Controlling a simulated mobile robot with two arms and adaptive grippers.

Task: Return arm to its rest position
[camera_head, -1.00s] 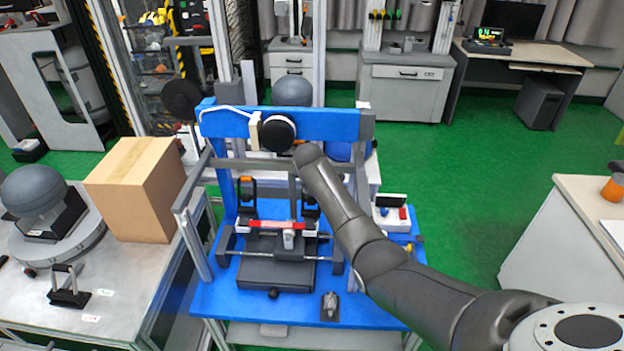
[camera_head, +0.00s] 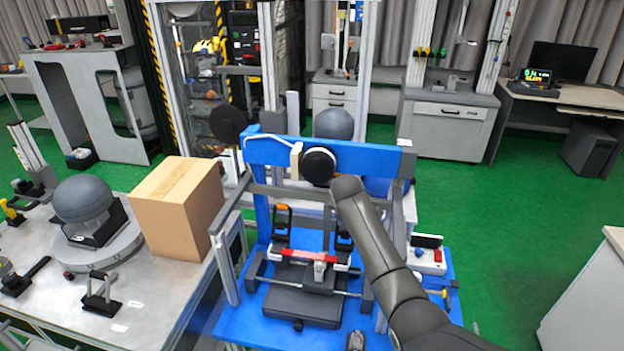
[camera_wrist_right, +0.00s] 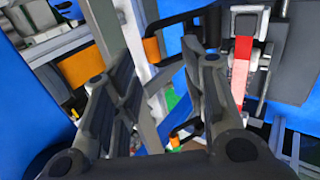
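My right arm (camera_head: 383,265) comes in from the lower right of the head view and reaches toward the blue drop-tower frame (camera_head: 370,159). Its gripper is hidden behind the arm there. In the right wrist view my right gripper (camera_wrist_right: 157,58) shows two dark fingers spread apart, with nothing held between them. Grey bars and blue panels lie beyond the fingers. The fixture's red bar (camera_head: 303,255) lies across the rig in the head view; it also shows right of the fingers in the wrist view (camera_wrist_right: 241,72). My left gripper is not in view.
A cardboard box (camera_head: 172,225) stands on the grey table left of the tower. A grey sphere on a stand (camera_head: 83,199) is farther left. A black disc (camera_head: 319,166) is on the blue crossbeam, close to my right arm. Green floor (camera_head: 500,240) is open at right.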

